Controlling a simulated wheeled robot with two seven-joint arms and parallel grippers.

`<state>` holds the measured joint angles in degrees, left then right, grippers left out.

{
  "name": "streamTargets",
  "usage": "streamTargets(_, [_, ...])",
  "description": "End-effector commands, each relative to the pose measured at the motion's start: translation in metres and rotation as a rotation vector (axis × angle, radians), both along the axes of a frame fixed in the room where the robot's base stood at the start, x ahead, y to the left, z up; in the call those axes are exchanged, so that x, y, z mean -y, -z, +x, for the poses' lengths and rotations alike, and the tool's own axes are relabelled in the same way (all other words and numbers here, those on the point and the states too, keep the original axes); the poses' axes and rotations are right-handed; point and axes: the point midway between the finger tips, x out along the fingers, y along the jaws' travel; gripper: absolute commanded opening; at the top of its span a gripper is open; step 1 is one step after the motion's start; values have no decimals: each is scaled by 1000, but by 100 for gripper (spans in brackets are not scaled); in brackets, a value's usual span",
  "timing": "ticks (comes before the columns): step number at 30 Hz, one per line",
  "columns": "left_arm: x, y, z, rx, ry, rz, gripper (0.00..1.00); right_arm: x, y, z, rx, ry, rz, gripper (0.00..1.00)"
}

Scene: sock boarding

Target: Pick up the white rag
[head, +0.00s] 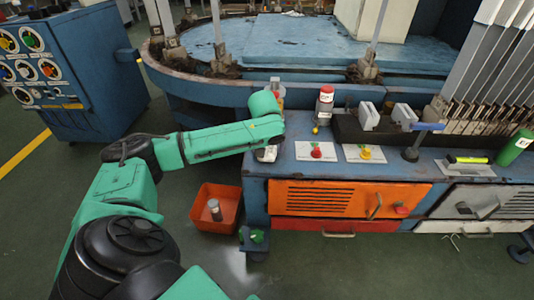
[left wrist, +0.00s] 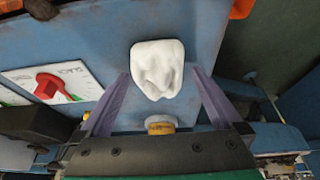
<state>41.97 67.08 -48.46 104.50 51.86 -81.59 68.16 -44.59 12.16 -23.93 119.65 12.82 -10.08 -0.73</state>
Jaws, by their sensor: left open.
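The white rag (left wrist: 157,68) is a small crumpled lump on the blue bench top in the left wrist view. My left gripper (left wrist: 158,78) is open, with one finger on each side of the rag; I cannot tell whether either finger touches it. In the head view a bit of white, likely the rag (head: 267,154), shows under the end of my green left arm near the bench's left edge. The arm hides the rest of it and most of the gripper there. My right gripper is in neither view.
Cards with a red knob (head: 316,151) and a yellow knob (head: 365,153) lie right of the gripper. A red-capped bottle (head: 325,104) stands behind them. An orange bin (head: 235,192) holding a can sits on the floor left of the bench (head: 256,168).

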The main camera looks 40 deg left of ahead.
Motion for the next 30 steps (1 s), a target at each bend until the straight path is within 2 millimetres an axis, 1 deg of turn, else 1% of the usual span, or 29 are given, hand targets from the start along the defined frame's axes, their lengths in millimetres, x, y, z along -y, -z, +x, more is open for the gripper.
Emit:
streamTargets(3, [0, -1, 0, 0, 0, 0, 100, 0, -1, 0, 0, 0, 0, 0])
streamTargets(5, [0, -1, 0, 0, 0, 0, 77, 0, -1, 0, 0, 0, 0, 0])
streamTargets(6, [0, -1, 0, 0, 0, 0, 62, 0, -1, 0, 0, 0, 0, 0])
streamTargets(8, [0, -1, 0, 0, 0, 0, 39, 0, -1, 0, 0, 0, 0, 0])
streamTargets(9, [0, -1, 0, 0, 0, 0, 24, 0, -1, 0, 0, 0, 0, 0])
streamTargets(10, [0, -1, 0, 0, 0, 0, 19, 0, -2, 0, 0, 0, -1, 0])
streamTargets(17, [0, -2, 0, 0, 0, 0, 19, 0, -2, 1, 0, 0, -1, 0])
streamTargets(20, [0, -9, 0, 1, 0, 1, 19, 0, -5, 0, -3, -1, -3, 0])
streamTargets(23, [0, -22, 0, 1, -1, 0, 19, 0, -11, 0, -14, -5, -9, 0])
streamTargets(26, [0, -43, 0, 2, -1, 0, 19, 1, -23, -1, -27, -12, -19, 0])
streamTargets(28, [1, -66, 0, 4, 0, -1, 19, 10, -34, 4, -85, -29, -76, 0])
streamTargets(30, [0, -87, 1, 4, 0, -1, 19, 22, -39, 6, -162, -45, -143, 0])
